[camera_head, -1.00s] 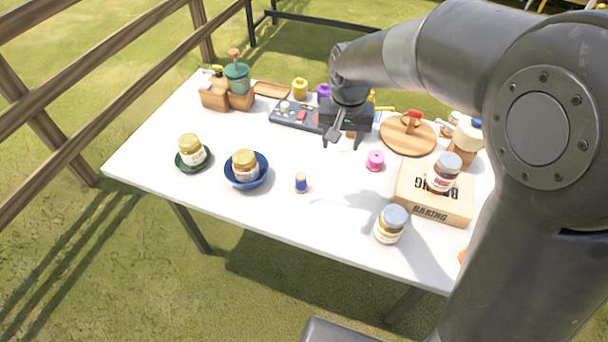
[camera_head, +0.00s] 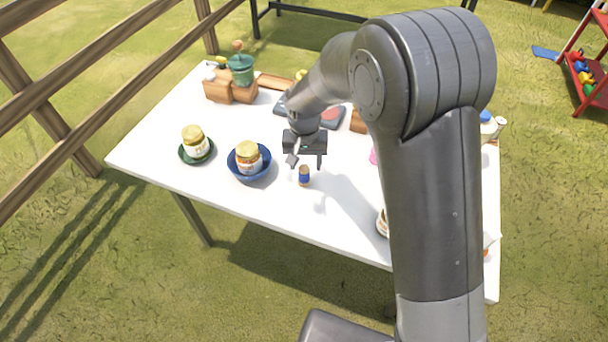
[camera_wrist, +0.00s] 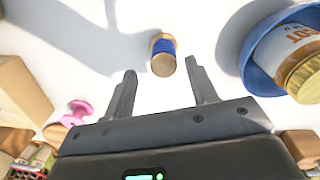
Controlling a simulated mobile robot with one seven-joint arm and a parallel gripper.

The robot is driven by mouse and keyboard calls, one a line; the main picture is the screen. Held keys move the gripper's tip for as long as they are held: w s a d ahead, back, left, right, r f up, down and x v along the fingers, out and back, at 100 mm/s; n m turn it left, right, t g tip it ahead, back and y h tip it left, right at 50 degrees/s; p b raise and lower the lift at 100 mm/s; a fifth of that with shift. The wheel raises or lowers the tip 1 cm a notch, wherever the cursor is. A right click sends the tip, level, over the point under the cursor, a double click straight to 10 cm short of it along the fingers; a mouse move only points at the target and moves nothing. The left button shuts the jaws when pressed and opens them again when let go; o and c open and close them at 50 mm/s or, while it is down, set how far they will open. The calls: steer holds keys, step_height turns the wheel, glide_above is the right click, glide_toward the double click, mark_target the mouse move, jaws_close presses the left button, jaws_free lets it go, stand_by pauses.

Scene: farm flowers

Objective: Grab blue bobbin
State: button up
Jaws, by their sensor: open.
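The blue bobbin (camera_head: 304,176) stands upright on the white table, near its front edge and to the right of the blue bowl. In the wrist view the blue bobbin (camera_wrist: 163,54) shows its tan end and blue winding, a little beyond the fingertips and between their lines. My gripper (camera_head: 306,162) hangs just behind and above the bobbin in the head view. My gripper (camera_wrist: 160,80) is open in the wrist view, with nothing between its two fingers.
The blue bowl (camera_head: 262,175) with a jar stands close on the left. A jar on a green saucer (camera_head: 185,157) is farther left. A pink bobbin (camera_wrist: 76,113) lies on the other side, partly behind my arm in the head view. The white table is bare around the blue bobbin.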

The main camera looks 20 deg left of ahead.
mark_target(304, 168)
steer(key=f, duration=0.4)
steer(key=shift+s+a+f, duration=0.15)
steer(key=shift+a+f, duration=0.05)
steer(key=shift+f, duration=0.05)
steer(key=c, duration=1)
steer(key=shift+r, duration=0.1)
